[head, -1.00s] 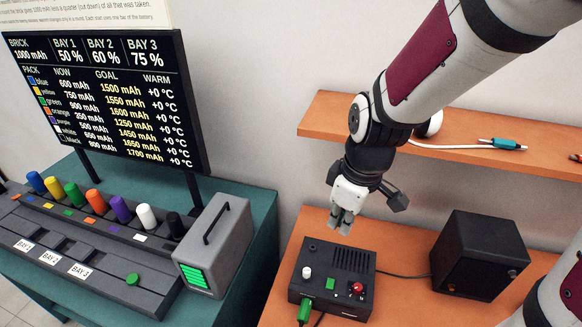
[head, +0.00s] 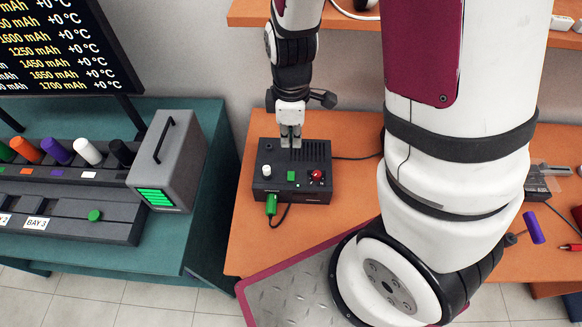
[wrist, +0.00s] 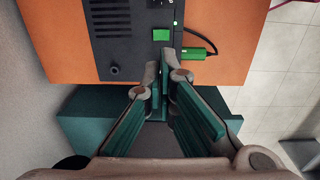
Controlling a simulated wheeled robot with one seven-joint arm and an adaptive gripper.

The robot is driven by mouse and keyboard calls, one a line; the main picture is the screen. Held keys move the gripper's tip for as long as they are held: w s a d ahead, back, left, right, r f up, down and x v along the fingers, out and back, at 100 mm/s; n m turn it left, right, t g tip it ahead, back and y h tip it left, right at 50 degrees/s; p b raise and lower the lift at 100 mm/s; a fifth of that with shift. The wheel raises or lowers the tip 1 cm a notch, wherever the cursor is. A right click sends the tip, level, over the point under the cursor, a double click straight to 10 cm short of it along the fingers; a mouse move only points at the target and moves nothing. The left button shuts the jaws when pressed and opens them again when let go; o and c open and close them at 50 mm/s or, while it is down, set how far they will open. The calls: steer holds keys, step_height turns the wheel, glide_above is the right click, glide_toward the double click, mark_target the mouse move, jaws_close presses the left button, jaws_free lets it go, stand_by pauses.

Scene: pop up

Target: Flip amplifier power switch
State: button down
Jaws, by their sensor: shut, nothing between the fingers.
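The amplifier (head: 262,158) is a black box on the orange table. Its top carries a white knob (head: 267,171), a green square (head: 291,176), a red knob (head: 317,175) and vent slots. It also shows at the top of the wrist view (wrist: 110,50), with the green square (wrist: 161,34) ahead of the fingers. I cannot make out for certain which part is the power switch. My gripper (head: 291,142) points down over the amplifier's rear part, shut and empty. Its fingers (wrist: 160,68) show in the wrist view; whether they touch the box is unclear.
A green plug (head: 271,205) with a black cable sits at the amplifier's front. An orange shelf (head: 245,14) is on the wall behind. A teal bench (head: 210,190) with a grey battery box (head: 185,140) stands left. My arm hides the table's middle.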

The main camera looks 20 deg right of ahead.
glide_toward(290, 184)
steer(key=f, duration=0.2)
steer(key=w+f, duration=0.1)
steer(key=f, duration=0.1)
steer(key=w+d+f, duration=0.1)
steer(key=f, duration=0.1)
steer(key=shift+d, duration=0.1)
steer(key=shift+w+f, duration=0.1)
steer(key=shift+f, duration=0.05)
steer(key=shift+w+d+f+g+b, duration=0.1)
steer(key=shift+w+f+g+b, duration=0.1)
steer(key=shift+f+g+b, duration=0.35)
steer(key=shift+r+y+b, duration=0.1)
steer(key=shift+y+b, duration=0.2)
steer(key=shift+b, duration=0.1)
steer(key=shift+s, duration=0.35)
steer(key=shift+s+a+g+p, duration=0.25)
steer(key=shift+s+a+p, duration=0.25)
steer(key=shift+s, duration=0.2)
steer(key=shift+r, duration=0.1)
step_height(290, 184, up, 12)
steer(key=w+d, duration=0.1)
steer(key=w, duration=0.1)
steer(key=shift+w+d+r, duration=0.2)
steer(key=shift+w, duration=0.05)
